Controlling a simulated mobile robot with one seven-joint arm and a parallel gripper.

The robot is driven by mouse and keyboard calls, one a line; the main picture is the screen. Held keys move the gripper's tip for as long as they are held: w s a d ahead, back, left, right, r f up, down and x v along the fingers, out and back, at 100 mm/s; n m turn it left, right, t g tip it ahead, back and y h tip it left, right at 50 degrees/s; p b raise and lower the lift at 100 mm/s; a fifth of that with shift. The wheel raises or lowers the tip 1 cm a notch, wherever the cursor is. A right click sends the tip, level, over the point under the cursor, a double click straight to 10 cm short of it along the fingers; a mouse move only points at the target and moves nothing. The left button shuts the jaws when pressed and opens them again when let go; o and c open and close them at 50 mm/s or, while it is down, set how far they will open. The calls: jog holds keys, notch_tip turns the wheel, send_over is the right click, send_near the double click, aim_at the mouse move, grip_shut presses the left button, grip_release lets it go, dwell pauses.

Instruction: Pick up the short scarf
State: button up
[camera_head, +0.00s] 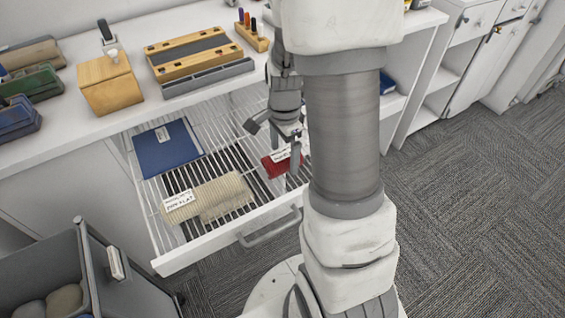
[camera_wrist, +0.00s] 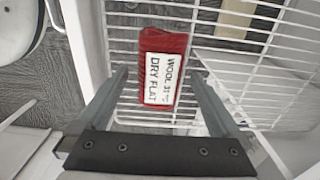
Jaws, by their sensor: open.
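A short red scarf (camera_head: 277,166) lies folded in the right part of an open white wire drawer (camera_head: 205,243). In the wrist view the red scarf (camera_wrist: 163,42) carries a white label reading "WOOL" and "DRY FLAT" and lies on the wire grid between and beyond my fingers. My gripper (camera_wrist: 162,78) is open, with one finger toward each side of the scarf. In the head view my gripper (camera_head: 273,150) is over the right side of the drawer, and my arm hides part of that area. I cannot tell whether the fingers touch the scarf.
A cream ribbed scarf (camera_head: 222,190) with a label and a blue folder-like item (camera_head: 165,148) lie in the same drawer. The counter (camera_head: 65,125) above holds a wooden box (camera_head: 108,83) and wooden racks (camera_head: 190,55). A grey bin (camera_head: 45,270) stands at lower left.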

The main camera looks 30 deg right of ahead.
jog(key=shift+f, duration=0.95)
jog(key=shift+c, duration=0.3)
jog(key=c, duration=1.3)
jog(key=shift+r, duration=0.15)
jog(key=shift+c, duration=0.2)
